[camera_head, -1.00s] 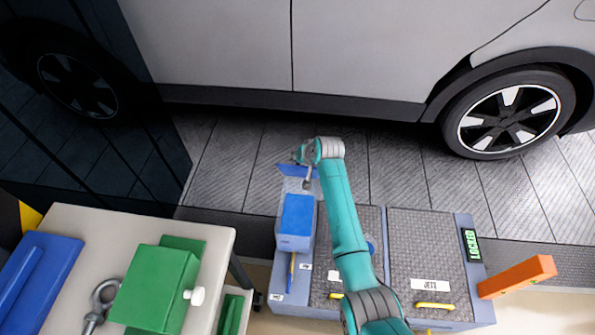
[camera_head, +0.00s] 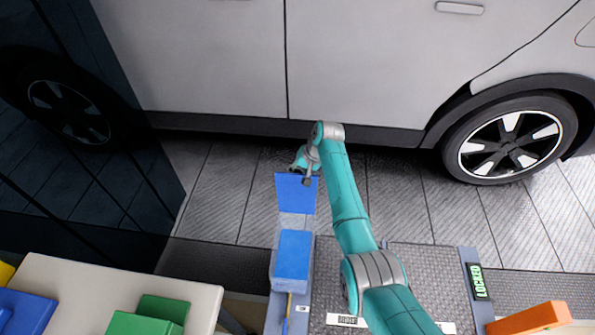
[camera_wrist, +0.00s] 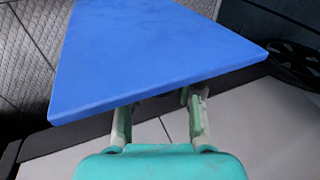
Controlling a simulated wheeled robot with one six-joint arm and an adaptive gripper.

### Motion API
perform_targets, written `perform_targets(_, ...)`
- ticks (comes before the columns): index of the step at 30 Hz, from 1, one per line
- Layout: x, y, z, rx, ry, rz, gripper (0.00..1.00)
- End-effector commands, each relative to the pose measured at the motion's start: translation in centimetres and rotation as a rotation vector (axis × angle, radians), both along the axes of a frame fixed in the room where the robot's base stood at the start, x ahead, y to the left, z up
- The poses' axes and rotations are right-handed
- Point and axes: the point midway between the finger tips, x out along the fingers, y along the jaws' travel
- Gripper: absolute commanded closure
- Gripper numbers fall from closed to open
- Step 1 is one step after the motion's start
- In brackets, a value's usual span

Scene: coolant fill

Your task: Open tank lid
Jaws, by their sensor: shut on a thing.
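The tank lid is a flat blue panel (camera_head: 297,195) that stands raised beyond the far end of the tank. The tank (camera_head: 292,262) is a narrow box with clear upper walls and blue showing in it. In the wrist view the lid (camera_wrist: 160,50) fills the upper middle, and its near edge lies across my two fingers. My gripper (camera_head: 304,178) is at the lid's far upper edge, shut on it. The exact finger contact is partly hidden behind the lid.
A grey parked car (camera_head: 370,60) stands close beyond my gripper. A table (camera_head: 75,285) with green and blue objects is at lower left. A display reading LOCKED (camera_head: 477,281) and an orange block (camera_head: 530,317) are at lower right. Paved floor (camera_head: 235,190) is open left of the lid.

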Motion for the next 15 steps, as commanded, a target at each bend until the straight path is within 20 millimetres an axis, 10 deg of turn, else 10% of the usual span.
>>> perform_targets(9,0.13,-0.28,0.10,-0.003,-0.001,-0.003,1.00)
perform_targets(10,0.13,-0.28,0.10,-0.003,-0.001,-0.003,0.60)
perform_targets(15,0.09,-0.18,0.08,-0.002,0.000,-0.002,0.39)
